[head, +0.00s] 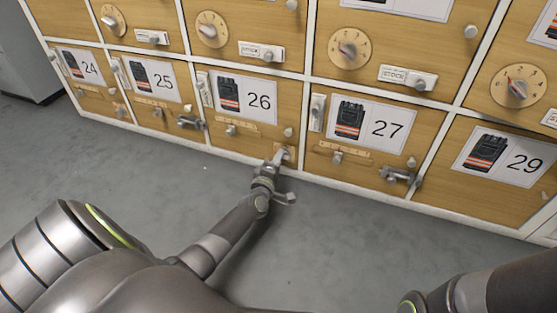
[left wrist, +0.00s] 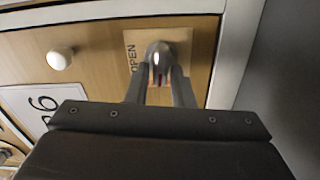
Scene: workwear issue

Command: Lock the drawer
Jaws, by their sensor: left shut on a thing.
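The drawer numbered 26 (head: 240,90) has a wooden front with a picture of a dark glove-like item, and looks closed flush in the cabinet. My left gripper (head: 281,157) reaches its lower right corner. In the left wrist view its two fingers (left wrist: 161,88) are shut on a rounded shiny metal lock knob (left wrist: 158,54). The knob sits on a pale plate (left wrist: 182,40) marked OPEN. The fingers hide the lower part of the knob and plate. A white round knob (head: 288,132) is just above; it also shows in the left wrist view (left wrist: 60,59).
Drawers 25 (head: 150,80) and 27 (head: 372,123) flank it, each with a metal latch at lower right. Drawer 29 (head: 500,160) is further right. Dials and STOCK plates sit on the row above. The grey floor (head: 130,170) in front is clear.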

